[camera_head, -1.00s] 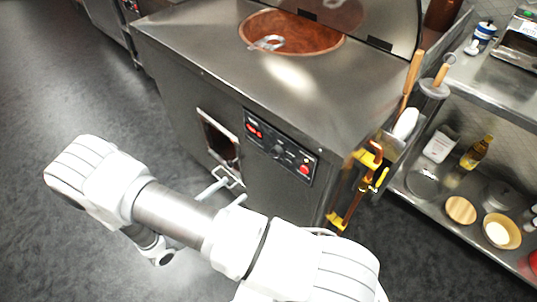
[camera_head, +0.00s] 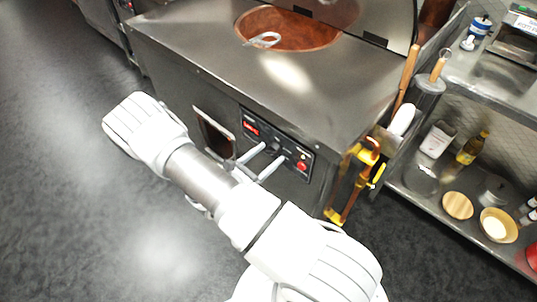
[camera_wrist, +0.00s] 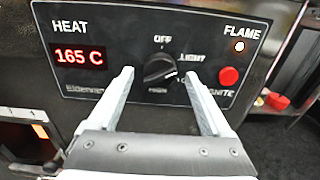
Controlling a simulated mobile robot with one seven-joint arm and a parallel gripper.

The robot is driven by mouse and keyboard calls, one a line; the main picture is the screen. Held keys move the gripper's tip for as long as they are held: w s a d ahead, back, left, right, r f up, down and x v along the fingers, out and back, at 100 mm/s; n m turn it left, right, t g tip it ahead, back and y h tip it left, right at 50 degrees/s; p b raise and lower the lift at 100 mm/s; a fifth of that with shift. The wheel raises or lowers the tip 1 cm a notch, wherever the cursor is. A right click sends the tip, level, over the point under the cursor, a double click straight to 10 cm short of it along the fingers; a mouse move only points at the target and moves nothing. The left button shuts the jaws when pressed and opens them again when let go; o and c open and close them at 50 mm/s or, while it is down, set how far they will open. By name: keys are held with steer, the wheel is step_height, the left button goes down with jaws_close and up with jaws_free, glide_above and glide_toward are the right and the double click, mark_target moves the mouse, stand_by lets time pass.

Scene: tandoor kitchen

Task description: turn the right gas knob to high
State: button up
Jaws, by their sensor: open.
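A black control panel (camera_head: 252,119) is on the front of the steel tandoor body. In the wrist view, one round dark knob (camera_wrist: 160,66) sits mid-panel, with OFF above it and LIGHT to its upper right. Other marks around it are partly hidden, and where its pointer stands is hard to tell. My gripper (camera_wrist: 160,75) is open, its fingertips either side of the knob in the picture; contact cannot be told. In the head view my gripper (camera_head: 271,152) is in front of the panel, covering the knob area.
The panel has a HEAT display (camera_wrist: 80,57) reading 165 C, a lit FLAME lamp (camera_wrist: 239,46) and a red ignite button (camera_wrist: 229,76). Yellow gas piping (camera_head: 362,157) stands right of the tandoor. A steel shelf (camera_head: 470,222) with jars is farther right. Floor at left is clear.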

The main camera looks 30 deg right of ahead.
steer(key=shift+w+d, duration=0.1)
steer(key=shift+d, duration=0.2)
jaws_close()
stand_by(0.5)
steer(key=m+b, duration=0.9)
steer(key=m, duration=1.4)
steer(key=shift+w+r+m+b, duration=0.1)
steer(key=shift+r+m+b, duration=0.05)
steer(key=shift+m+b, duration=0.25)
